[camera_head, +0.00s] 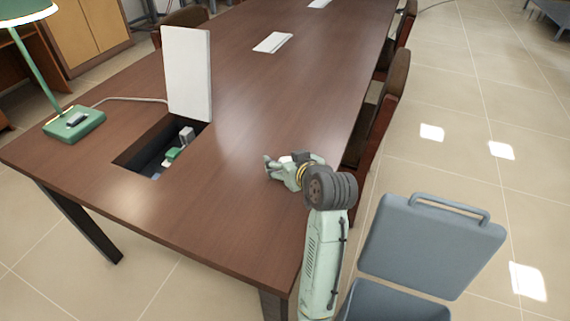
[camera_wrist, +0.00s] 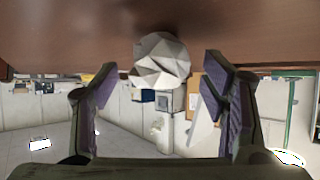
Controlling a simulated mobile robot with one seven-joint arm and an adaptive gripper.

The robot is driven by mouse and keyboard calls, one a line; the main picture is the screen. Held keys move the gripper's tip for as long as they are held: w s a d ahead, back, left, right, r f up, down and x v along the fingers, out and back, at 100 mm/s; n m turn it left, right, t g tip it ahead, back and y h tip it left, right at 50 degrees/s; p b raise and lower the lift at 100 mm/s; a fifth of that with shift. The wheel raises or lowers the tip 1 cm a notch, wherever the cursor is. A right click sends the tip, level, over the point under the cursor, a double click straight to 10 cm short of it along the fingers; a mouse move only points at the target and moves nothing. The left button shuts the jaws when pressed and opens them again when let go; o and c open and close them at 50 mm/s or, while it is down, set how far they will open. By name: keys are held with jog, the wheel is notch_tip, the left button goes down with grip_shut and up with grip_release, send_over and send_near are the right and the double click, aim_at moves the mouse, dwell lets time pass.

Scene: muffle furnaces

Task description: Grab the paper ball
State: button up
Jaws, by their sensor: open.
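The crumpled white paper ball (camera_wrist: 160,61) shows in the wrist view, at the upper middle, against the brown table surface. My gripper (camera_wrist: 160,72) is open, with one finger on each side of the ball in the picture. Gaps show between the ball and both fingers. I cannot tell whether the ball is fully between the fingertips or a little beyond them. In the head view my gripper (camera_head: 267,167) is low over the brown table (camera_head: 235,200), near its right edge. I cannot make out the ball clearly there.
An open table hatch (camera_head: 130,158) with a raised white lid (camera_head: 188,75) lies left of my gripper. A green lamp (camera_head: 75,122) stands at the left. Chairs (camera_head: 385,110) line the right edge. A grey open-lidded bin (camera_head: 430,245) is at lower right.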

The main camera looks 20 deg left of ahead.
jog(key=shift+c, duration=0.2)
jog(key=c, duration=0.9)
jog(key=shift+o, duration=0.2)
jog(key=shift+r, duration=0.15)
